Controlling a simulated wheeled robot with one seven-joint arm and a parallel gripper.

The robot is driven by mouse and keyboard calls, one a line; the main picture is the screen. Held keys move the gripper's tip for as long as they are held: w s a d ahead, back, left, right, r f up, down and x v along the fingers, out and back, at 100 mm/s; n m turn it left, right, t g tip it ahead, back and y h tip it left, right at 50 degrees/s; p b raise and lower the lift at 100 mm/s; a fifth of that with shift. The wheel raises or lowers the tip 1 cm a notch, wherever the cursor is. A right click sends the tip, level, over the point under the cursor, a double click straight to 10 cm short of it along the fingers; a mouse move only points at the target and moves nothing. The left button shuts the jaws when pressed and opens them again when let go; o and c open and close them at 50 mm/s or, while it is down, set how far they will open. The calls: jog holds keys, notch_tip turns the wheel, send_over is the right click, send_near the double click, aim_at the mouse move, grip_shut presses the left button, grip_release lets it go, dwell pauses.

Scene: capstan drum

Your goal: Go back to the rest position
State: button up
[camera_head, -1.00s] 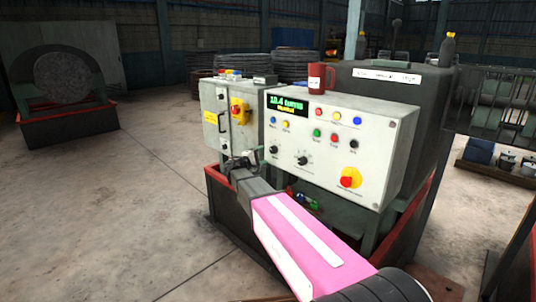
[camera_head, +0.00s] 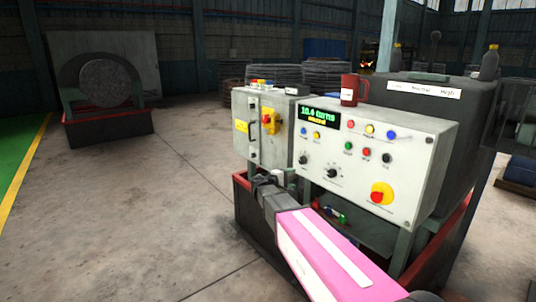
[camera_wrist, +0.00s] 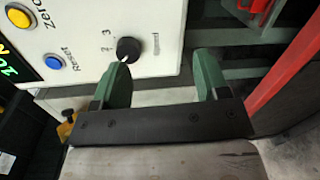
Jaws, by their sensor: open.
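My gripper (camera_head: 272,180) is open and empty, in front of the lower left edge of the control panel (camera_head: 420,165). In the wrist view its two green fingers (camera_wrist: 165,75) stand apart with nothing between them. The left finger appears just below the black selector knob (camera_wrist: 128,50); I cannot tell the exact gap, but the knob lies outside the jaws. My pink arm link reaches up from the lower right.
A grey switch cabinet (camera_head: 243,150) with a yellow and red switch stands left of the panel. A red mug (camera_head: 349,92) stands behind the panel's top edge. A red emergency button (camera_head: 377,197) is at the panel's lower right. Open concrete floor (camera_head: 130,220) lies to the left.

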jog(key=s+d+f+m+g+y, duration=0.35)
jog(key=s+d+f, duration=0.25)
jog(key=s+f, duration=0.25)
jog(key=s+f+m+g+y, duration=0.2)
jog(key=s+f+y, duration=0.3)
jog(key=s, duration=0.5)
jog(key=s+f+m+g+y, duration=0.3)
jog(key=s+f+y, duration=0.2)
jog(key=s, duration=0.4)
jog(key=shift+s+a+g, duration=0.3)
jog(key=shift+s+g, duration=0.05)
jog(key=shift+s, duration=0.05)
jog(key=shift+o, duration=0.3)
jog(key=shift+y, duration=0.25)
